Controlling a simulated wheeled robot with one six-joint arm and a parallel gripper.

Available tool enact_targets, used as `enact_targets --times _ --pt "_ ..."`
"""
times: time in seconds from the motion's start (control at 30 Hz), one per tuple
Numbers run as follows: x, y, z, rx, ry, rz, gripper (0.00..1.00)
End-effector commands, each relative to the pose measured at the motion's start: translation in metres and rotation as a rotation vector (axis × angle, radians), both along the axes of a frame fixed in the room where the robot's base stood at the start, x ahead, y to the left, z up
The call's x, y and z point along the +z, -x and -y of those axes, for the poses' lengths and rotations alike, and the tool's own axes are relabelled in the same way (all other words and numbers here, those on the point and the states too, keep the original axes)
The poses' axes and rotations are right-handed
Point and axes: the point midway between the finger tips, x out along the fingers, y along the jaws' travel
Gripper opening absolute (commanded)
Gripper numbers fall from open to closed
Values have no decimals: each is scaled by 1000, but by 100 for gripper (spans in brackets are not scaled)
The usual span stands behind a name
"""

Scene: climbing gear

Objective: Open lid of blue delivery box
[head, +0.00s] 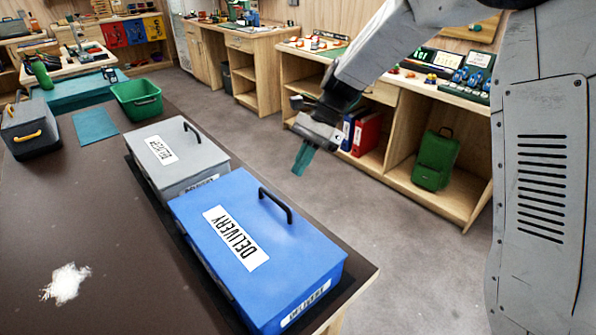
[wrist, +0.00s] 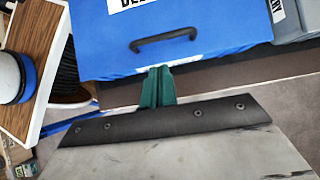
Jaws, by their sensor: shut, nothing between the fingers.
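The blue delivery box (head: 255,240) stands at the near right end of the dark table with its lid shut. A black handle (head: 275,205) rises from the lid near its right edge, and a white DELIVERY label lies on the lid. In the wrist view the blue lid (wrist: 215,35) and its black handle (wrist: 165,41) show just beyond my fingertips. My gripper (head: 303,158) hangs in the air beyond the box's right side, apart from the handle. Its green fingers (wrist: 157,86) are shut and empty.
A grey delivery box (head: 175,155) stands close beside the blue one on the dark tabletop (head: 110,220). A green bin (head: 137,99) and a grey case with a yellow handle (head: 30,128) are farther left. Open floor (head: 370,210) lies right of the table, before shelves.

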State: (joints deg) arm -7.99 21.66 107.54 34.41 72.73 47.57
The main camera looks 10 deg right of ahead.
Motion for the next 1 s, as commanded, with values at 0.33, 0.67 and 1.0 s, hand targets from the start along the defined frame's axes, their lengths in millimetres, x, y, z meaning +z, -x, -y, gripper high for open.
enact_targets --times 0.33,0.67,1.0 --pt "-49 22 -31 2 1 -1 0" --pt "-65 28 -40 2 0 2 0" --pt "-63 28 -37 -3 4 5 0"
